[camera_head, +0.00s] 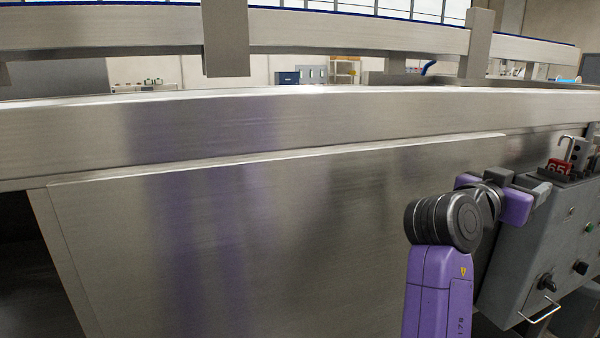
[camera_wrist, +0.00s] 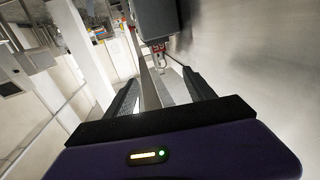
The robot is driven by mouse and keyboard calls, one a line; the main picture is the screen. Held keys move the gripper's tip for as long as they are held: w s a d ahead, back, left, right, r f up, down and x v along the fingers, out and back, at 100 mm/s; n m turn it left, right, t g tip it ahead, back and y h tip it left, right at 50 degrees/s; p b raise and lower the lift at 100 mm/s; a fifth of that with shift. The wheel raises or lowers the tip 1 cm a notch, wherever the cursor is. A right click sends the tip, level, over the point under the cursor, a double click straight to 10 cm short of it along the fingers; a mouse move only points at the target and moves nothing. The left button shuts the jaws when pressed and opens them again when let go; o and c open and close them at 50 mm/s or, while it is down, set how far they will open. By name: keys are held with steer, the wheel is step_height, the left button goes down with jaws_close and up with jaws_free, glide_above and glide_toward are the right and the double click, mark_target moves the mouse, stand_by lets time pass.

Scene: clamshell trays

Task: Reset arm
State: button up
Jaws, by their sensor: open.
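My purple arm rises at the lower right of the head view, bent at a dark round joint. My gripper (camera_head: 528,186) is at the arm's end, close to the left side of a grey control box (camera_head: 545,245); I cannot tell the exact gap. In the wrist view my gripper (camera_wrist: 161,78) has its two dark fingers spread apart, with nothing held between them. The box (camera_wrist: 157,18) shows beyond the fingertips at the top. No clamshell tray is visible in either view.
A long metal conveyor side panel (camera_head: 250,240) fills most of the head view, with a rail (camera_head: 330,32) above it. The box carries knobs, a wire handle (camera_head: 540,310) and a red tag (camera_head: 559,167). A smooth metal surface (camera_wrist: 265,70) lies right in the wrist view.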

steer(key=s+a+f+n+t+y, duration=0.2)
steer(key=s+f+n+y, duration=0.15)
steer(key=f, duration=0.55)
steer(key=s+a+f+n+t+y, duration=0.25)
steer(key=s+f+n, duration=0.2)
steer(key=f, duration=0.55)
steer(key=s+a+f+n+t+y, duration=0.2)
steer(key=s+a+f+n+y, duration=0.15)
steer(key=f, duration=0.55)
steer(key=s+a+f+n+y, duration=0.15)
steer(key=s+a+f, duration=0.3)
steer(key=s, duration=0.55)
steer(key=s+a+f+n+y, duration=0.1)
steer(key=s+a+f+y, duration=0.3)
steer(key=s, duration=0.7)
steer(key=s+a+r+m, duration=0.1)
steer(key=s+r, duration=0.1)
steer(key=s, duration=0.5)
steer(key=s+a+r+m, duration=0.1)
steer(key=s+r, duration=0.1)
steer(key=s, duration=0.5)
steer(key=shift+s+a+g, duration=0.35)
steer(key=shift+g, duration=0.1)
steer(key=shift+s+r, duration=0.3)
steer(key=c, duration=0.4)
